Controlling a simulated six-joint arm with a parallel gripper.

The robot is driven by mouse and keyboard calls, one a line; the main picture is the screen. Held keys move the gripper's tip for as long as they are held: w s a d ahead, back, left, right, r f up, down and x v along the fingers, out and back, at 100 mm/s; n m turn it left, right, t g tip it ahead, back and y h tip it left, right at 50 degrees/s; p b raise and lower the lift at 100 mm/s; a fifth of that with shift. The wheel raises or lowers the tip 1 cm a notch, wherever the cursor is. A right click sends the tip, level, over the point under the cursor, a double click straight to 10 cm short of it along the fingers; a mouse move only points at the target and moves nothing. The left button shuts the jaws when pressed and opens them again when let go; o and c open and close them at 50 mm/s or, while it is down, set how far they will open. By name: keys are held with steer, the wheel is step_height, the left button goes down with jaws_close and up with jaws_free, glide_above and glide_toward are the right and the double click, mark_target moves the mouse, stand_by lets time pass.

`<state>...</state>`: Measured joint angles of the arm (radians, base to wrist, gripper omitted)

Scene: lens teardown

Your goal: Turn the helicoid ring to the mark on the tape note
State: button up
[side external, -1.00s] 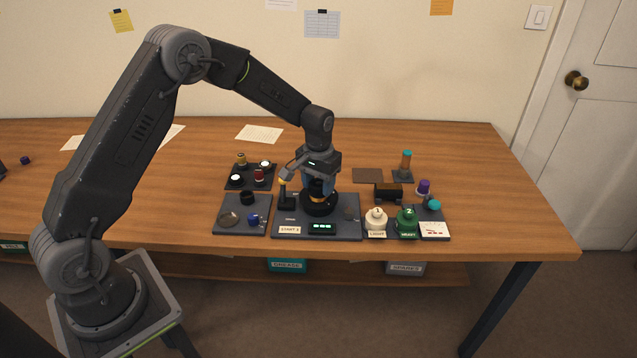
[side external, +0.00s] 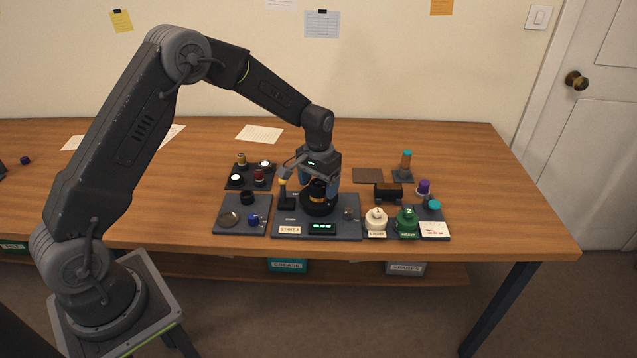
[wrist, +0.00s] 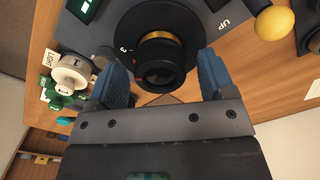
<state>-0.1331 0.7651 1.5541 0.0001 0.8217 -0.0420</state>
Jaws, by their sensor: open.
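The lens (side external: 318,190) stands upright on a round black base, on a dark grey plate (side external: 348,231). It is a black barrel with a brass-coloured band, the likely helicoid ring (wrist: 166,37). My gripper (side external: 318,178) is open just above it, empty. In the wrist view, the blue fingers of my gripper (wrist: 165,76) stand apart on either side of the barrel's near end, with gaps visible. A white "3" (wrist: 123,49) shows on the base beside the lens. A pale note (side external: 289,230) at the plate's front seems to read "START 3".
A yellow-topped lever (side external: 283,183) stands close left of the lens. A green-lit display (side external: 322,226) is in front. White (side external: 376,218) and green (side external: 406,220) numbered pots stand right. A tray of small knobs (side external: 250,177) is behind left.

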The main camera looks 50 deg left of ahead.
mark_target(318, 184)
step_height(318, 184, up, 14)
stand_by(0.6)
steer(key=s+d+r+m+t, duration=0.1)
steer(key=s+d+r+t, duration=0.25)
steer(key=s+r, duration=0.85)
steer(key=s+d+f+m+t, duration=0.1)
steer(key=s+d+f+t, duration=0.1)
steer(key=s, duration=1.5)
steer(key=shift+s+d+f, duration=0.25)
steer(key=shift+d+f, duration=0.25)
steer(key=shift+d, duration=0.1)
